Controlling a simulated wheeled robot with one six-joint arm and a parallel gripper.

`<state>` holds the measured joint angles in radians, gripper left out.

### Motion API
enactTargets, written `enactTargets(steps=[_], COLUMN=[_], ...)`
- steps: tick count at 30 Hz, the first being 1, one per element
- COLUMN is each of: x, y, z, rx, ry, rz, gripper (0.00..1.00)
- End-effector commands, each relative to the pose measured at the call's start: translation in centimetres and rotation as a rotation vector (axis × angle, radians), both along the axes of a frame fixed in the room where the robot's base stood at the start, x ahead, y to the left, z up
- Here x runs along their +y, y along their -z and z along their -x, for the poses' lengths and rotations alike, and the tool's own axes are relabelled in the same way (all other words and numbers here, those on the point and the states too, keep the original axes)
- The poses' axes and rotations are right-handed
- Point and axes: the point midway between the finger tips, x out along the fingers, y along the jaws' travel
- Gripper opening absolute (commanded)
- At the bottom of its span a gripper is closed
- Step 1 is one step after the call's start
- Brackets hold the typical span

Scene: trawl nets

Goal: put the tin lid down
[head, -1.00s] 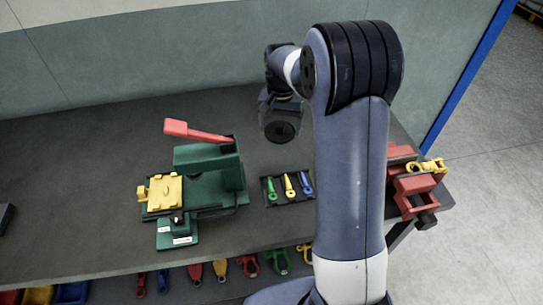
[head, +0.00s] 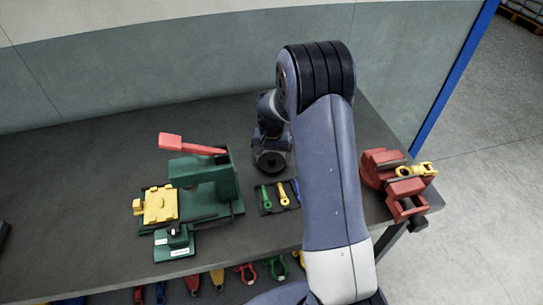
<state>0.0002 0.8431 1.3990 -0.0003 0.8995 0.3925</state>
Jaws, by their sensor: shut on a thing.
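My gripper (head: 270,150) is at the low end of my arm, over the back middle of the bench, right of the green press. It is small and dark here, and my wrist partly hides its fingers. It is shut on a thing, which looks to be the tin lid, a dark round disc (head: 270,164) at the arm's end. The details of the grip are too small to make out. I cannot tell whether the disc touches the bench top (head: 90,180).
A green press (head: 205,180) with a red lever and a yellow plate stands on the left. A dark tray (head: 265,206) of small coloured tools lies in front of my wrist. A red vise (head: 385,172) holding a yellow part is at right. The bench's left is mostly bare.

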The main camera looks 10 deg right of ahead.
Motion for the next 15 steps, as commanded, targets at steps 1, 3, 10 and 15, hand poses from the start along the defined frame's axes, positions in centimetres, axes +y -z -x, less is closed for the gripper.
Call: enactTargets(steps=[1, 3, 10, 15], x=[0.00, 0.00, 0.00, 0.00], y=[0.00, 0.19, 0.25, 0.24], z=[-0.01, -0.01, -0.01, -0.01], rx=[0.000, 0.000, 0.000, 0.000], ry=[0.000, 0.000, 0.000, 0.000], rz=[0.000, 0.000, 0.000, 0.000], gripper=[0.61, 0.61, 0.96, 1.00])
